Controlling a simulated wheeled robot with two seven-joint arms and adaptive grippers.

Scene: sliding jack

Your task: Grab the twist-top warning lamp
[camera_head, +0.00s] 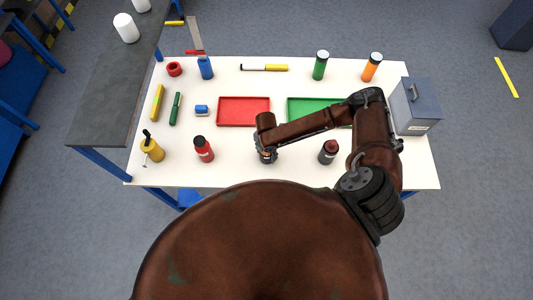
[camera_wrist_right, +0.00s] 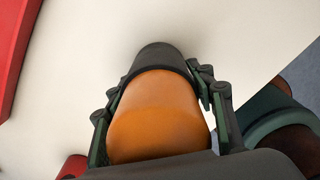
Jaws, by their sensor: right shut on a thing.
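The warning lamp (camera_wrist_right: 158,115) has an orange rounded top and a black base. It fills the middle of the right wrist view, between the fingers of my right gripper (camera_wrist_right: 158,88), which is shut on it. In the head view my right gripper (camera_head: 266,154) is low over the front middle of the white table and mostly covers the lamp. I cannot tell whether the lamp's base touches the table. My left gripper is not in view.
A red bottle (camera_head: 203,149) stands left of my gripper and a dark red-topped object (camera_head: 328,151) right of it. A red tray (camera_head: 243,124) and a green tray (camera_head: 300,99) lie behind. A grey box (camera_head: 416,108) stands at the table's (camera_head: 420,165) right.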

